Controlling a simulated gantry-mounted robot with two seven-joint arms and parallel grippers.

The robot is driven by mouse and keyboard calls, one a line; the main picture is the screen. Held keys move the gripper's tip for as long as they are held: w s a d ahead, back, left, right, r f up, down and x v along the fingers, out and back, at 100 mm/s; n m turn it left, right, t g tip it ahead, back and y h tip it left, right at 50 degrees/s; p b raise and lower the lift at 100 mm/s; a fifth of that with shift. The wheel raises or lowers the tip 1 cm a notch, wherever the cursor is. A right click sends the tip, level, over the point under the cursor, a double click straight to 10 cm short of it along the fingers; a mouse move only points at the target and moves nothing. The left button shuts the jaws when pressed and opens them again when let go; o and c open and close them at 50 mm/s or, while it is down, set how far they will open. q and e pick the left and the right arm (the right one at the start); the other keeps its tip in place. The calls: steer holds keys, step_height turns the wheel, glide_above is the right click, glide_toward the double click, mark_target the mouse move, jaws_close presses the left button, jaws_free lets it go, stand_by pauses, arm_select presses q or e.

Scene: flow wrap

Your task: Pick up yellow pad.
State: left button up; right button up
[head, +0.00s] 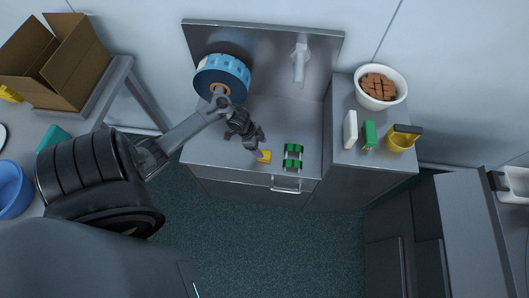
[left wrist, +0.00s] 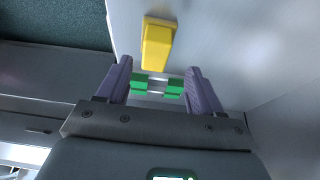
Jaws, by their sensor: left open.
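The yellow pad (head: 264,156) is a small block lying on the grey counter near its front edge. My left gripper (head: 258,147) is open just behind and beside it in the head view. In the left wrist view the yellow pad (left wrist: 157,45) shows just beyond the spread fingertips of my left gripper (left wrist: 160,65), apart from them and not gripped. Nothing appears held. My right gripper is not in view.
A green-and-metal item (head: 293,156) lies just right of the pad; green parts (left wrist: 157,86) also show between the fingers in the wrist view. A blue round container (head: 222,75) stands at the back left.

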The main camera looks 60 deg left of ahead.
mark_target(264, 153)
arm_select(q)
steer(key=x, duration=0.1)
steer(key=b+x, duration=0.1)
steer(key=x, duration=0.1)
steer(key=b+x, duration=0.1)
steer(key=shift+s+d+f, duration=0.1)
steer(key=shift+d+f, duration=0.15)
steer(key=shift+d, duration=0.1)
steer(key=shift+f, duration=0.3)
steer(key=c, duration=1.1)
steer(key=shift+c, duration=0.2)
steer(key=shift+r, duration=0.1)
